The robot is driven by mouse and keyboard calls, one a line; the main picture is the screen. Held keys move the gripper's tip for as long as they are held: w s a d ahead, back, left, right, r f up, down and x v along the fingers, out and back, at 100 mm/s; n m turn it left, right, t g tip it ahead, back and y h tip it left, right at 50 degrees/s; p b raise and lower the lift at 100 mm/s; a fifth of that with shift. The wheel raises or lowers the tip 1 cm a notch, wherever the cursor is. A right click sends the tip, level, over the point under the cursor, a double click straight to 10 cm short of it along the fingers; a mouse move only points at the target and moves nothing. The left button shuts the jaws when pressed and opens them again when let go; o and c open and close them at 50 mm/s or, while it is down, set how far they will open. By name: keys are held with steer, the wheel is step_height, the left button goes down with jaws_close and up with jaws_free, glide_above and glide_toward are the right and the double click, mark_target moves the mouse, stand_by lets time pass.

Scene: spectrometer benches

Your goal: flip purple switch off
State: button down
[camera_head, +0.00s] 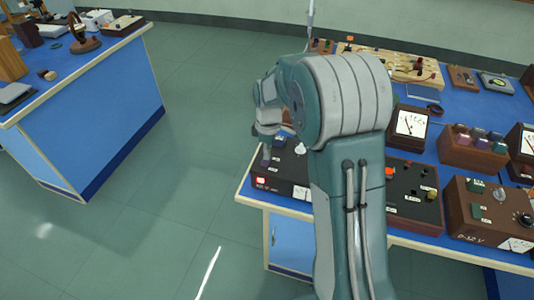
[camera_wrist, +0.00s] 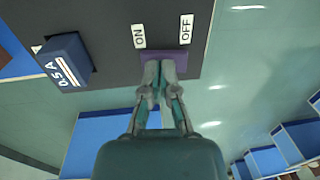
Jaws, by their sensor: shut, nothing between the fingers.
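The purple switch (camera_wrist: 180,59) shows in the wrist view on a dark panel, between a white ON label (camera_wrist: 139,37) and a white OFF label (camera_wrist: 186,28). My gripper (camera_wrist: 160,70) is shut and empty. Its fingertips overlap the ON-side part of the switch and hide some of it. I cannot tell whether they touch it. In the head view my arm covers much of the black box (camera_head: 285,178) that my gripper is over, at the bench's left end.
A blue block (camera_wrist: 65,62) marked 0.5 A sticks up from the same panel. A red light (camera_head: 260,180) glows on the box front. Meters and other boxes (camera_head: 410,205) crowd the bench to the right. Open floor (camera_head: 175,150) separates it from another blue bench (camera_head: 100,100).

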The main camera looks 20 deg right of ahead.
step_height(320, 180, up, 12)
steer(key=w, duration=0.1)
steer(key=shift+d+f, duration=0.2)
steer(key=shift+d, duration=0.15)
steer(key=shift+s+a+r, duration=0.1)
steer(key=shift+a+r, duration=0.15)
steer(key=shift+r, duration=0.25)
steer(key=shift+s+a+r, duration=0.1)
steer(key=shift+a+r, duration=0.15)
steer(key=shift+r, duration=0.25)
steer(key=shift+f, duration=0.1)
steer(key=f, duration=0.4)
steer(key=s+f, duration=0.1)
steer(key=f, duration=0.4)
steer(key=a+f, duration=0.1)
steer(key=f, duration=0.3)
steer(key=shift+s+f, duration=0.25)
steer(key=shift+f, duration=0.1)
